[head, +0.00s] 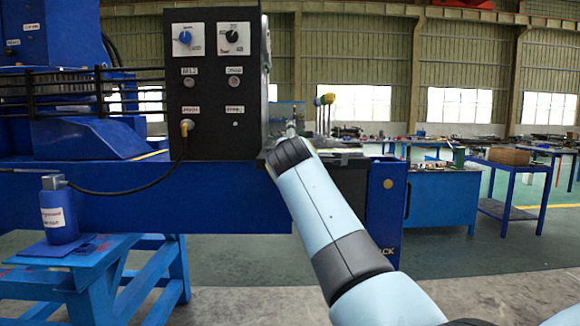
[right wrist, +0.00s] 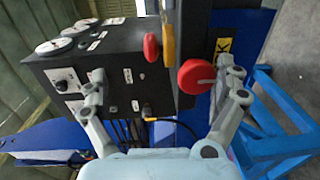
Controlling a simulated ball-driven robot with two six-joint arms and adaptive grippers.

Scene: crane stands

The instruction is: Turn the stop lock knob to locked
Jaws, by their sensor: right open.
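A round red knob (right wrist: 196,76) with a pale line across its face shows in the right wrist view, beside a yellow label; I take it for the stop lock knob, but no readable name confirms this. My right gripper (right wrist: 163,73) is open, its fingers spread wide and nothing held. The red knob lies between the fingers in the picture, close to the right-hand finger; contact cannot be told. In the head view my right arm reaches to the right side of the black control box (head: 212,135), and the red knob is not visible there. My left gripper is not in view.
A red handle (right wrist: 151,47) and a yellow lever (right wrist: 168,42) stand near the red knob. The box front carries a blue knob (head: 185,38) and a black knob (head: 232,36). A blue bottle (head: 58,210) stands on a blue stand at left.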

